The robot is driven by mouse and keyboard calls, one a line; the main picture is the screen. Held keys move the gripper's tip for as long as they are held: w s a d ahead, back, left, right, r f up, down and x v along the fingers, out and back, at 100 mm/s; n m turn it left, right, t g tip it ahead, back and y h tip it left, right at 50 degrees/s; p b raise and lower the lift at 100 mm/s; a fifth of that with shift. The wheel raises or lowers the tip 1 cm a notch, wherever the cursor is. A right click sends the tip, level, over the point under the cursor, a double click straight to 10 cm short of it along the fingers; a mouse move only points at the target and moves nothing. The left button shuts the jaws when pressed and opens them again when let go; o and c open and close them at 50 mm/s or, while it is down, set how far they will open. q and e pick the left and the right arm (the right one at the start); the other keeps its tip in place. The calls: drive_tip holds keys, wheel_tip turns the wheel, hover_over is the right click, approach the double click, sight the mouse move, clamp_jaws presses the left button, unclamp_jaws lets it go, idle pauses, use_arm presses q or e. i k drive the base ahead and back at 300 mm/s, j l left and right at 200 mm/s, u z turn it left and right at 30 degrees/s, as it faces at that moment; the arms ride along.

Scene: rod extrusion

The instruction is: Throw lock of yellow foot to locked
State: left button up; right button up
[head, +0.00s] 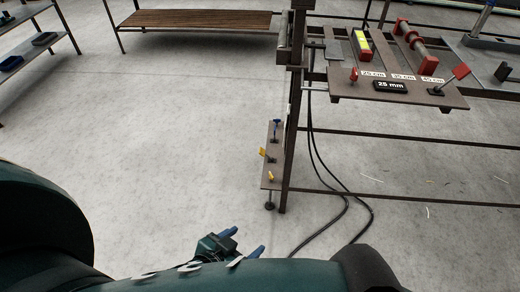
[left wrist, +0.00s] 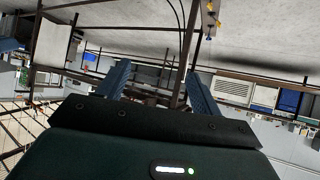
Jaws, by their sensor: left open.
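A narrow brown plate (head: 267,183) stands beside the dark post, low at the middle of the head view. It carries a blue lever (head: 276,123) at the top, a yellow lever (head: 263,153) below it and a smaller yellow piece (head: 271,176) near the bottom. I cannot tell which piece is the lock or how it is set. My left gripper (head: 243,243) is open and empty, below and left of the plate, apart from it. In the left wrist view the plate (left wrist: 210,18) shows small at the top right, beyond the open fingers. My right gripper is not in view.
A dark post (head: 292,110) and rails (head: 420,202) of a frame stand right of the plate. Black cables (head: 318,150) hang beside the post. A bench plate (head: 440,97) with red levers and a "25 mm" label is above. The floor (head: 170,130) at left is clear.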

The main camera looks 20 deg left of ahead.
sight(262, 152)
drive_tip(key=i+j+z, duration=0.2)
drive_tip(key=i+j, duration=0.2)
drive_tip(key=j, duration=0.2)
drive_tip(key=i+j+z, duration=0.1)
drive_tip(key=j, duration=0.25)
drive_tip(key=i+j+z, duration=0.1)
drive_tip(key=i+j, duration=0.15)
drive_tip(key=i+j+z, duration=0.1)
drive_tip(key=j, duration=0.35)
drive_tip(key=i+j+z, duration=0.1)
drive_tip(key=j, duration=0.25)
drive_tip(key=i+j+z, duration=0.1)
drive_tip(key=j, duration=0.25)
drive_tip(key=i, duration=0.1)
